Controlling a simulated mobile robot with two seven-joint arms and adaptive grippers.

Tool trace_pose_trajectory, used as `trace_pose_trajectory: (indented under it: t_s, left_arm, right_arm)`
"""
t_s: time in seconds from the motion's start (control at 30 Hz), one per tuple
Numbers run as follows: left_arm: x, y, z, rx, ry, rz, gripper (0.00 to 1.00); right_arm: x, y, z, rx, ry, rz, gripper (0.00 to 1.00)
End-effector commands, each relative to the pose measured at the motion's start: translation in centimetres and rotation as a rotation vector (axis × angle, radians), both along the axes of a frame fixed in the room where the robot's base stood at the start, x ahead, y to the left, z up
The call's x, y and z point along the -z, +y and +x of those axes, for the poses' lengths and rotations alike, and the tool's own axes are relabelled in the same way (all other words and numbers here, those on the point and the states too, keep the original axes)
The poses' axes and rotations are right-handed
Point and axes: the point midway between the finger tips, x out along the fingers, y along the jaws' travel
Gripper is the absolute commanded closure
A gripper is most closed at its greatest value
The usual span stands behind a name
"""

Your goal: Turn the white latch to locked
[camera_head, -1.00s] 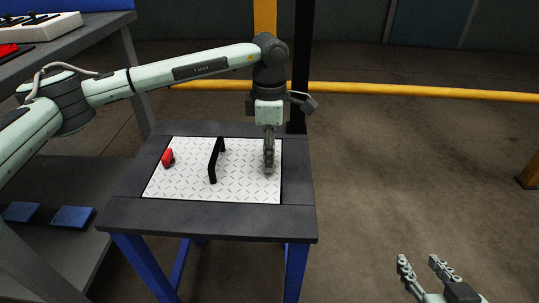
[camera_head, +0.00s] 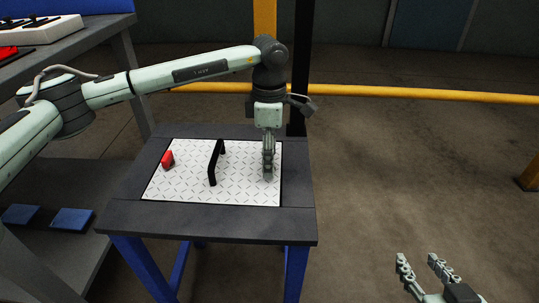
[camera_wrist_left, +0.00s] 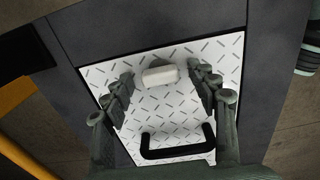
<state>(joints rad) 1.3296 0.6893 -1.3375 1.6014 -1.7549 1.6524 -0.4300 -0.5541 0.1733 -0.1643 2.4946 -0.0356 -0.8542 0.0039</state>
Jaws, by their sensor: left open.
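The white latch (camera_wrist_left: 160,76) is a small rounded block near the edge of the patterned white plate (camera_wrist_left: 180,110). In the left wrist view it lies between the two spread fingers of my left gripper (camera_wrist_left: 161,79), with a gap on each side. In the head view my left gripper (camera_head: 268,176) points down over the right part of the plate (camera_head: 195,190) and hides the latch. My right gripper (camera_head: 419,258) is open and empty, over the floor at lower right.
A black handle (camera_head: 212,168) stands up in the middle of the plate, with a red piece (camera_head: 167,159) at its left. The plate is set in a dark table (camera_head: 200,220) with blue legs. A shelf with blue pads (camera_head: 72,218) is at left. Open floor lies to the right.

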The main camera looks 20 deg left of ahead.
Motion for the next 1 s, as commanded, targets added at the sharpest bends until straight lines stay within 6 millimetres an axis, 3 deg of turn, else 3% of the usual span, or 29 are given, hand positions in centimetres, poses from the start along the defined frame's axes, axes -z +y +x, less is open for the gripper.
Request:
trace_pose_trajectory:
  t_s: [0.17,0.5,0.7,1.0]
  left_arm:
    - [-1.1,0.0,0.1,0.0,-0.001,-0.002,0.41]
    - [-8.0,-0.1,0.1,0.001,-0.003,-0.001,0.41]
    - [-11.0,0.0,0.0,0.0,-0.001,0.0,0.41]
    - [-12.0,0.0,0.0,0.0,0.0,0.0,0.41]
  right_arm:
    - [0.0,0.1,0.0,-0.001,-0.001,0.0,0.6]
    - [0.0,0.0,0.0,-0.001,0.0,0.0,0.6]
    - [0.0,0.0,0.0,-0.001,0.0,0.0,0.6]
    - [0.0,0.0,0.0,0.0,0.0,0.0,0.6]
